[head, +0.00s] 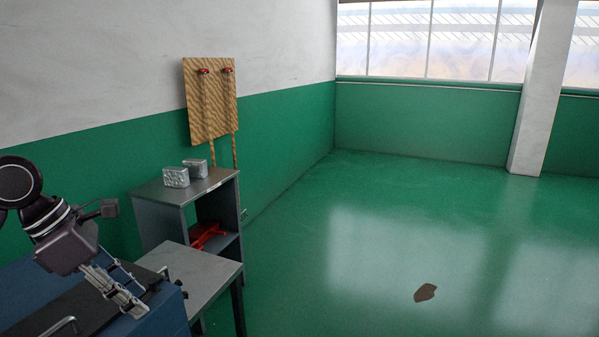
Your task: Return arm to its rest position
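My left arm comes in from the left edge. Its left gripper (137,300) points down and to the right over a blue cabinet (168,314) with a dark top. The gap between its fingers is not clear at this angle, and I see no object between them. Two silver foil trays (176,177) (195,168) stand on the metal top of a dark shelf unit (165,190), apart from the gripper and farther away. My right gripper is not in view.
A lower grey table (195,275) stands between the cabinet and the shelf unit. A red object (205,236) lies inside the shelf. A wooden board (209,110) hangs on the wall. The green floor on the right is open, with a brown patch (425,292).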

